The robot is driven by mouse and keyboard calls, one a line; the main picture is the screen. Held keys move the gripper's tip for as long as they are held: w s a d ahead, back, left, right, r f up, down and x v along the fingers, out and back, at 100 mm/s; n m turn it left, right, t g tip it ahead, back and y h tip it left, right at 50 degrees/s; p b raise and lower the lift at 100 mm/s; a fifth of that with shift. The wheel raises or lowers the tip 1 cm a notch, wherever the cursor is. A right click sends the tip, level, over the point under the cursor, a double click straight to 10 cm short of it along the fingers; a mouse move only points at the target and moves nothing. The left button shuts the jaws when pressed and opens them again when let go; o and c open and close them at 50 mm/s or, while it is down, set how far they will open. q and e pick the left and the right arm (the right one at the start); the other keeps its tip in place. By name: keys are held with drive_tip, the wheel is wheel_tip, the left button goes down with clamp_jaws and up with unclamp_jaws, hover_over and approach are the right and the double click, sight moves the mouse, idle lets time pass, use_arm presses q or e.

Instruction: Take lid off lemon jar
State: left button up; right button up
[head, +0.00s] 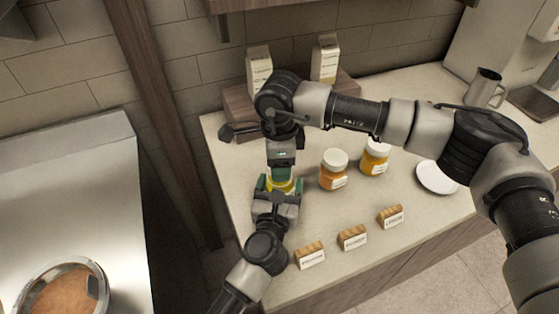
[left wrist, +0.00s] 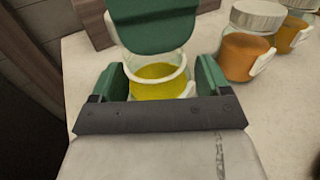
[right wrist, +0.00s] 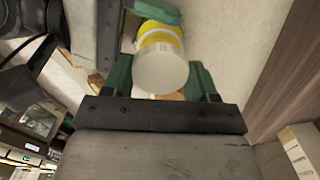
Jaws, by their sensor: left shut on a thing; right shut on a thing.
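The lemon jar (head: 279,186), a glass jar with yellow content, stands at the counter's left side. My left gripper (head: 276,192) is shut around its body from the front. In the left wrist view the yellow content (left wrist: 158,72) shows between the green fingers. My right gripper (head: 282,165) reaches down from above and is shut on the white lid (right wrist: 160,70). In the right wrist view the lid lies between the green fingers, with the yellow jar (right wrist: 160,38) close behind it. I cannot tell whether lid and jar still touch.
Two orange-filled jars with white lids, one nearer (head: 333,170) and one farther (head: 375,157), stand to the right. A white plate (head: 437,178) lies beyond them. Several labelled wooden blocks (head: 352,238) line the front edge. Two cartons (head: 326,60) stand behind; a metal pitcher (head: 485,88) is at the back right.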

drive_tip(key=shift+r, duration=0.1)
drive_tip(key=shift+r, duration=1.9)
use_arm(q)
drive_tip(key=o, duration=1.7)
